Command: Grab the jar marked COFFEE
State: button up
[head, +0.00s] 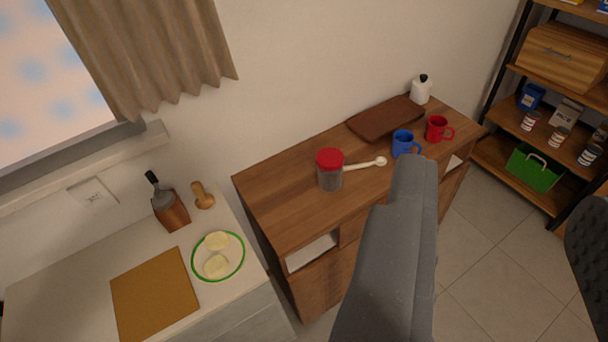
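A clear jar with a red lid (330,171) stands upright on the wooden sideboard, left of the mugs. Its contents look greyish, and I can read no COFFEE marking on it. My gripper (413,172) shows as a grey shape reaching up from the bottom of the view, over the sideboard's front. Its tip is right of the jar and apart from it, overlapping the lower edge of the blue mug in the picture. I see nothing held, and the finger opening cannot be made out.
Shelves at right hold cans (558,136) and a green basket (535,168). A dark object (590,240) stands at the right edge.

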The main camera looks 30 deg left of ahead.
aim_at(329, 181)
jog(key=u, duration=0.05)
jog(key=i, duration=1)
jog(key=z, duration=0.05)
